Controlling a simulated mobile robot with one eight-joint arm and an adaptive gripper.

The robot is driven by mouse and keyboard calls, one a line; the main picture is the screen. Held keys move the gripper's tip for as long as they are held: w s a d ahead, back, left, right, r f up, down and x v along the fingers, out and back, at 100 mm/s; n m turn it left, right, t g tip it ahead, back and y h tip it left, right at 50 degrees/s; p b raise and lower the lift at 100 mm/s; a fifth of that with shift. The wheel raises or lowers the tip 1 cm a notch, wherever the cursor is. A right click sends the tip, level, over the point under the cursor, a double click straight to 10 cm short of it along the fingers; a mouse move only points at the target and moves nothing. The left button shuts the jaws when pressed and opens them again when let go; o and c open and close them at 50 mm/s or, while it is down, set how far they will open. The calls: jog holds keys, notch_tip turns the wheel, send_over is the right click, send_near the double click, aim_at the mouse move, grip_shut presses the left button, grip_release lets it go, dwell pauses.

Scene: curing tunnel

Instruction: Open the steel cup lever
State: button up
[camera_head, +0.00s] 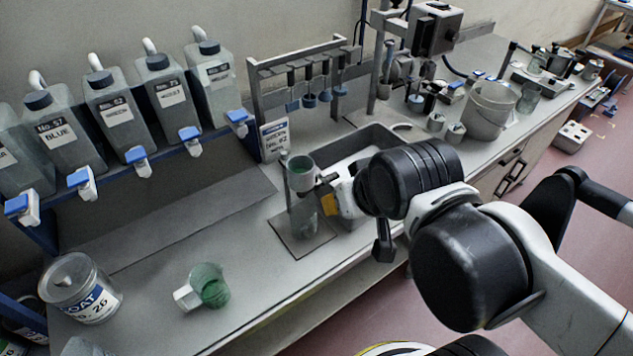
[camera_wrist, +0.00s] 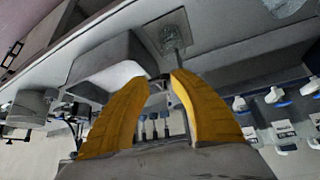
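The steel cup (camera_head: 299,184) stands on a thin support over a square plate, with green in its top and a clear vessel (camera_head: 303,215) below. A small dark lever-like part (camera_head: 327,179) sticks out at the cup's right side, close to my gripper (camera_head: 331,196). In the wrist view my gripper (camera_wrist: 163,78) has its two yellow fingers apart, with nothing clearly held between them. A thin grey bar (camera_wrist: 178,58) runs from above the plate towards the right fingertip; I cannot tell whether they touch. My wrist partly hides the gripper in the head view.
A sink (camera_head: 352,146) lies behind my gripper. Jugs with blue taps (camera_head: 189,138) line the back left. A green mug (camera_head: 210,285) and a lidded jar (camera_head: 82,288) stand front left. A bucket (camera_head: 488,110) stands right. The counter between mug and plate is clear.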

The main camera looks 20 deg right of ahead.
jog(key=shift+o, duration=1.2)
jog(key=m+g+p, duration=0.5)
jog(key=m, duration=1)
send_over(330, 176)
jog(key=s, duration=0.2)
jog(key=shift+y, duration=0.3)
jog(key=f+b, duration=0.1)
jog(key=f, duration=0.2)
jog(key=w+f+b, duration=0.1)
jog(key=f, duration=0.2)
jog(key=w+f+b, duration=0.1)
jog(key=f, duration=0.2)
grip_shut()
